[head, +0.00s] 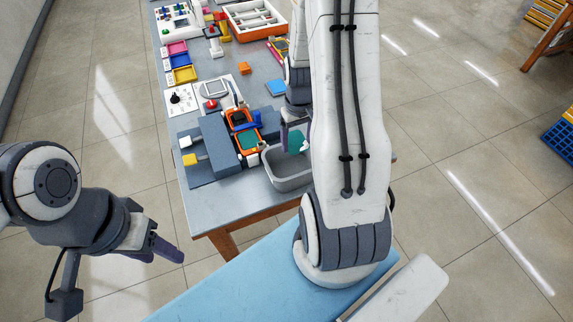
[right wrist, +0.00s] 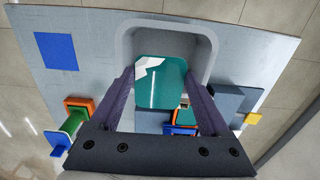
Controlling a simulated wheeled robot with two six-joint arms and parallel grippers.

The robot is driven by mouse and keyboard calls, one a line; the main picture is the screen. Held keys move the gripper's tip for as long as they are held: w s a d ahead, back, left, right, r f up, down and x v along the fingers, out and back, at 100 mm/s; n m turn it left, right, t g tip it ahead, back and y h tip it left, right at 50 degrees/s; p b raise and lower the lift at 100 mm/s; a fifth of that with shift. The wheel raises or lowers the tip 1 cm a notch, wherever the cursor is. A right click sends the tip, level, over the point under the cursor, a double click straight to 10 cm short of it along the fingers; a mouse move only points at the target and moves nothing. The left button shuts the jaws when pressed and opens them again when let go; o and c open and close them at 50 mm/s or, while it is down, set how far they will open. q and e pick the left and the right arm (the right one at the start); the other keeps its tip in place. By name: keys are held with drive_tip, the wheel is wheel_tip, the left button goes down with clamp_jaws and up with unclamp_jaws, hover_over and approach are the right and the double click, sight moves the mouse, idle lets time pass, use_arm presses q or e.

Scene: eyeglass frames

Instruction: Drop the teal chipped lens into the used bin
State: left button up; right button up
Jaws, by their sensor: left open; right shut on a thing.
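The teal chipped lens (right wrist: 158,95) is between the two purple fingers of my right gripper (right wrist: 160,77), which is shut on it. A white, jagged chip mark shows at one corner of the lens. In the head view the lens (head: 296,142) is over the grey open bin (head: 290,184), partly hidden by my right arm. The bin's rim (right wrist: 207,50) surrounds much of the lens in the right wrist view. My left gripper (head: 172,252) is open and empty, off to the left of the table.
Left of the bin, an orange frame piece (head: 240,116) and a dark grey block (head: 219,142) stand close by. Small coloured trays (head: 180,60) and a white board with a red button (head: 214,90) lie further back. A blue square (right wrist: 56,52) lies flat on the table.

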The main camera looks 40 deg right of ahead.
drive_tip(key=f+b, duration=0.1)
drive_tip(key=f, duration=0.1)
drive_tip(key=f+b, duration=0.1)
drive_tip(key=b, duration=0.1)
drive_tip(key=f+b, duration=0.1)
drive_tip(key=f, duration=0.1)
drive_tip(key=shift+s+d+f, duration=0.2)
drive_tip(key=shift+d+f, duration=0.1)
drive_tip(key=shift+d, duration=0.1)
drive_tip(key=o, duration=1.2)
drive_tip(key=shift+c, duration=0.2)
wheel_tip(320, 180, up, 11)
drive_tip(key=shift+f+b, duration=0.2)
drive_tip(key=shift+b, duration=0.15)
drive_tip(key=shift+a, duration=0.1)
